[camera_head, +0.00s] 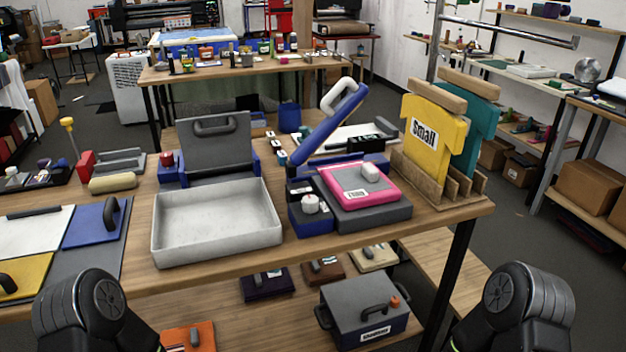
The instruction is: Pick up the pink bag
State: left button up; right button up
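The pink bag (347,199) lies flat on the grey plate (380,217) of the blue heat press (311,224). It has a grey face with a small white label and a white block-like piece (370,172) on top. The press's upper arm (327,128) with its white handle is tilted up, away from the bag. Only dark rounded links of my two arms show at the bottom left and bottom right. Neither gripper is in view, and nothing touches the bag.
An empty grey tray (216,249) sits left of the press, before an upright grey lid (214,143). Yellow (435,132) and teal shirt shapes stand in a wooden rack (440,190) at right. A grey box (362,312) is on the lower shelf.

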aim_at(357, 184)
jog(key=i+l+u, duration=0.15)
jog(key=l+u, duration=0.15)
jog(key=l, duration=0.15)
jog(key=i+l+u, duration=0.1)
jog(key=l+u, duration=0.55)
jog(key=l, duration=0.25)
jog(key=l+u, duration=0.15)
jog(key=l, duration=1.35)
jog(key=k+l+u, duration=0.1)
jog(key=l, duration=1.35)
